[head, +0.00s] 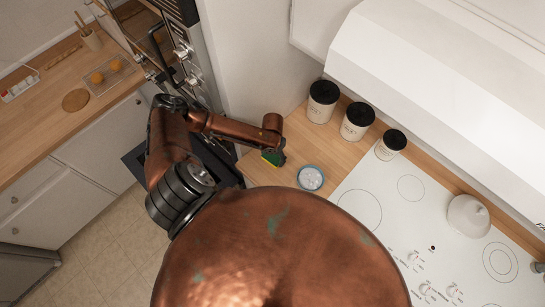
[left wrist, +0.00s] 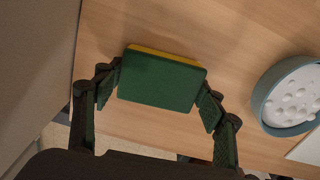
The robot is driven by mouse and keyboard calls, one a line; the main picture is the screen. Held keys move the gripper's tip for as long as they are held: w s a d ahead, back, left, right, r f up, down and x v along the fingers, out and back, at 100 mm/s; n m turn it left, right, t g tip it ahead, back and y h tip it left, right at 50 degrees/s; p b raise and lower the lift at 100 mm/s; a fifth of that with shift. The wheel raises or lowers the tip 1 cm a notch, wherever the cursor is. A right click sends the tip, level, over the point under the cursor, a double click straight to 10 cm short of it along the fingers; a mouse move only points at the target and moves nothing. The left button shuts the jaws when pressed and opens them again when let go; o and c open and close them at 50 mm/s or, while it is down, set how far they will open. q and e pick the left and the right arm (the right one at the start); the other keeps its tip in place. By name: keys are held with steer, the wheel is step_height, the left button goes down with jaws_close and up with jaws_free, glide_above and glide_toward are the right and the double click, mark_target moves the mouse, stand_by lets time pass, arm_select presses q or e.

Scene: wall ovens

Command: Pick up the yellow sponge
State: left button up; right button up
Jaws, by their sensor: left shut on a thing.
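The yellow sponge (head: 270,159) shows in the head view at the end of my left arm, over the wooden counter, with a green side. In the left wrist view the sponge (left wrist: 160,82) shows its green face, with a yellow strip along the far edge. My left gripper (head: 276,152) is shut on it. In the left wrist view the fingers of the left gripper (left wrist: 158,92) press on its left and right ends. I cannot tell whether the sponge touches the counter. My right gripper is not in view.
A blue-rimmed bowl (head: 311,179) with white contents stands just right of the sponge. Canisters (head: 322,101) with black lids line the wall behind. A white cooktop (head: 400,215) lies to the right. A tall white panel (head: 245,60) rises left of the counter.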

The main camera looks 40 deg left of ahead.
arm_select(q)
steer(key=shift+r, duration=0.1)
steer(key=shift+r, duration=0.2)
step_height(320, 180, up, 2)
steer(key=s+a+r+b, duration=0.3)
steer(key=s+a+r, duration=0.1)
steer(key=s+r, duration=0.6)
steer(key=shift+s+a+r+b, duration=0.25)
steer(key=shift+s+b, duration=0.15)
steer(key=shift+s, duration=1.25)
steer(key=o, duration=0.4)
steer(key=shift+c, duration=0.2)
steer(key=shift+f, duration=0.1)
steer(key=c, duration=0.4)
